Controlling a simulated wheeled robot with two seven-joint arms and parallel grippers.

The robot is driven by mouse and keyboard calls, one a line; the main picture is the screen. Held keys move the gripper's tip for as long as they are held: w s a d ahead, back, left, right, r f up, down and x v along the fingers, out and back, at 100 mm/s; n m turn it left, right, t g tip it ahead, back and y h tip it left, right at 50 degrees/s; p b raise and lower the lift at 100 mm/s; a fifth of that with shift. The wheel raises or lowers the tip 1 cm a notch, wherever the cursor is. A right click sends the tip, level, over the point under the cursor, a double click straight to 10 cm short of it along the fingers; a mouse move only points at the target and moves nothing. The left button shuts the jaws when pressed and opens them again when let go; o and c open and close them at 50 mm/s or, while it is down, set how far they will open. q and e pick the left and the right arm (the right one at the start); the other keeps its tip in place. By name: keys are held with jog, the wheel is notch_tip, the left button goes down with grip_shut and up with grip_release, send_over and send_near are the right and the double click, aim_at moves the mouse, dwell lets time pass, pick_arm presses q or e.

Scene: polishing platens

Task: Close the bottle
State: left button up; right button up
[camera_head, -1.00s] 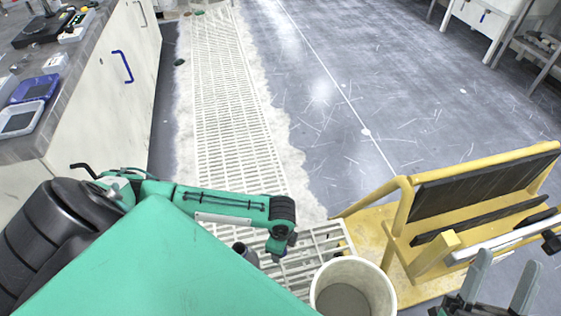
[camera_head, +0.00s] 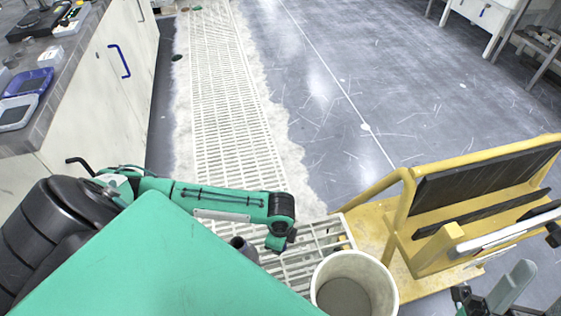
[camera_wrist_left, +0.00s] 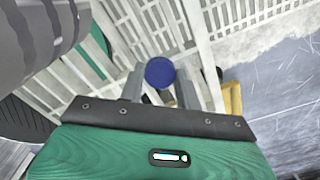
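A round blue cap (camera_wrist_left: 160,72) sits between the two grey fingertips of my left gripper (camera_wrist_left: 160,80) in the left wrist view, and the fingers appear closed on its sides. In the head view my left arm reaches in from the left and bends down at its black wrist; its fingers are hidden there. My right gripper (camera_head: 510,287) is at the bottom right corner, partly cut off, with one grey finger clear; its opening cannot be told. No bottle can be clearly made out. A dark grey cylinder (camera_head: 243,247) shows beside my left arm, partly hidden.
A cream bucket (camera_head: 392,285) stands at the bottom centre right. A yellow frame with black pads (camera_head: 410,205) stands to its right. White grating (camera_head: 220,100) covers the floor. A counter with white cabinets (camera_head: 100,90) runs along the left. Open grey floor lies beyond the frame.

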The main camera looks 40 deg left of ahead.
pick_arm(q)
jog(key=shift+c, duration=1.4)
